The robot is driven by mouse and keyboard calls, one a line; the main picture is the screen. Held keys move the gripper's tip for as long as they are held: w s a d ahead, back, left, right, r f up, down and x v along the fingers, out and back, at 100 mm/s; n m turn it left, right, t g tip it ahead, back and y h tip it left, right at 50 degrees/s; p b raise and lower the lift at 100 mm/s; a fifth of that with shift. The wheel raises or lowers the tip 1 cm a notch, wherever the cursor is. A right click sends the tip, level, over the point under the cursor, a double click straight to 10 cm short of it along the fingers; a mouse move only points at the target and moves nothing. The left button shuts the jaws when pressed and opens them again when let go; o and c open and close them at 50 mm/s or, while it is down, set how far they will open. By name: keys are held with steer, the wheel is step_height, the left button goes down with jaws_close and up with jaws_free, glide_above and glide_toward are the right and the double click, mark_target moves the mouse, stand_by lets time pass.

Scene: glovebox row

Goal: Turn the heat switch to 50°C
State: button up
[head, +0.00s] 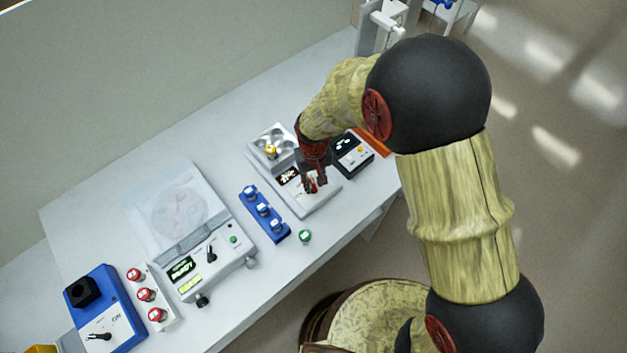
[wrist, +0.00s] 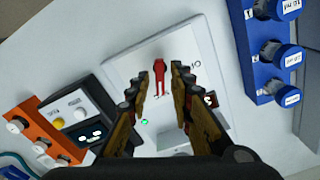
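A white heater unit (head: 318,201) stands near the right end of the bench. Its red switch (wrist: 159,76) shows in the wrist view on the white front panel, with small partly hidden markings around it. A green light (wrist: 144,122) glows on the panel. My gripper (head: 311,187) is over this panel in the head view. In the wrist view, my gripper (wrist: 162,80) is open, with one finger on each side of the red switch. I see no clear contact. The switch's setting cannot be read for certain.
A dark box with a display (head: 351,153) and an orange rack (head: 375,144) stand beside the heater. A blue vial rack (head: 264,214) is on its other side, with a loose green-capped vial (head: 305,237) near the bench edge. A centrifuge (head: 215,262) is further left.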

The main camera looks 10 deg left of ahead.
mark_target(313, 184)
steer(key=shift+o, duration=0.3)
step_height(313, 184, up, 12)
stand_by(0.5)
stand_by(0.8)
steer(key=s+d+r+m+t+b, duration=0.1)
steer(key=s+d+r+t+b, duration=0.1)
steer(key=d, duration=0.7)
steer(key=s+d+r+m+t+b, duration=0.1)
steer(key=s+d+r+m+b, duration=0.1)
steer(key=s+d+r+b, duration=0.3)
steer(key=s+d+r+m+t+b, duration=0.2)
steer(key=s+d, duration=0.5)
steer(key=d, duration=0.5)
step_height(313, 184, up, 2)
steer(key=shift+s+d+r+t+b, duration=0.25)
steer(key=shift+d+t+b, duration=0.1)
steer(key=shift+b, duration=0.55)
